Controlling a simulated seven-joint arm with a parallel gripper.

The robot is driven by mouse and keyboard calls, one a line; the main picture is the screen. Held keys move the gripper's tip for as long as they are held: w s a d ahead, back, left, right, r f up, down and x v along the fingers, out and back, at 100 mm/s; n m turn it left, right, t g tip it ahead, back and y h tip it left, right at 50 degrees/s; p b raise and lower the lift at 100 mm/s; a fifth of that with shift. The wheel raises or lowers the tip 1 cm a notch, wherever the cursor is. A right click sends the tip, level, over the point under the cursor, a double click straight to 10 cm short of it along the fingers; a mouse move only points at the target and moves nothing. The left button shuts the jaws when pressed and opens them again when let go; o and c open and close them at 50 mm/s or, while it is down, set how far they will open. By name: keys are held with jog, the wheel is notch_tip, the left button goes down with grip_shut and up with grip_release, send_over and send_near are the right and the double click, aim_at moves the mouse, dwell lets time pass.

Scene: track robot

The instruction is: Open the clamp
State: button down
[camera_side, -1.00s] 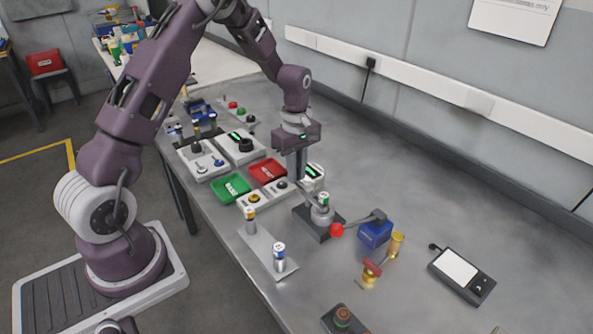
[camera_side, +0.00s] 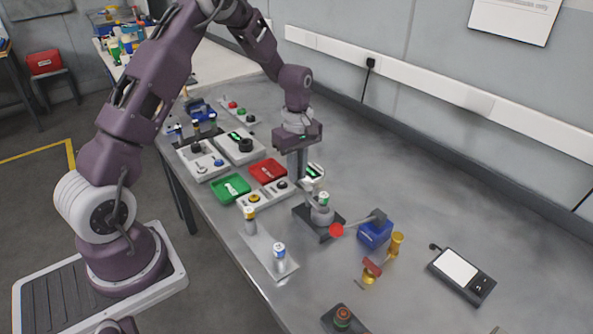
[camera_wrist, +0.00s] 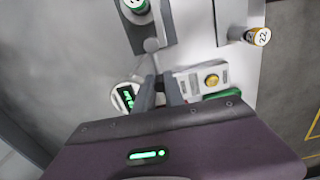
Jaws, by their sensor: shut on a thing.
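The clamp (camera_side: 320,216) is a grey round body on a dark square base, at the middle of the bench in the side view. A green-topped cylinder (camera_side: 323,198) stands upright in it. In the wrist view the dark clamp base (camera_wrist: 152,24) and the green-topped cylinder (camera_wrist: 138,5) are at the top. A grey lever with a rounded joint (camera_wrist: 151,45) runs from the clamp towards my fingers. My gripper (camera_side: 301,178) points down just behind the clamp and is shut on this lever. In the wrist view my gripper (camera_wrist: 160,82) partly hides the grip.
A plate with two upright cylinders (camera_side: 268,254) lies in front. Green (camera_side: 231,188) and red (camera_side: 268,171) trays are to the left. The bench's right rear is clear.

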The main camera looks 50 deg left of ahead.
jog(key=shift+w+d+r+m, duration=0.1)
jog(key=shift+w+d+m, duration=0.55)
jog(key=shift+m, duration=1.6)
jog(key=shift+w+d+f+m, duration=0.1)
jog(key=shift+w+d+m, duration=0.6)
jog(key=shift+m, duration=1.5)
jog(key=shift+w+d+r+m, duration=0.1)
jog(key=shift+w+d+m, duration=0.25)
jog(key=shift+w+m, duration=1.25)
jog(key=shift+s+m, duration=0.7)
jog(key=shift+m, duration=0.05)
jog(key=c, duration=1.4)
grip_release()
notch_tip(320, 180, up, 7)
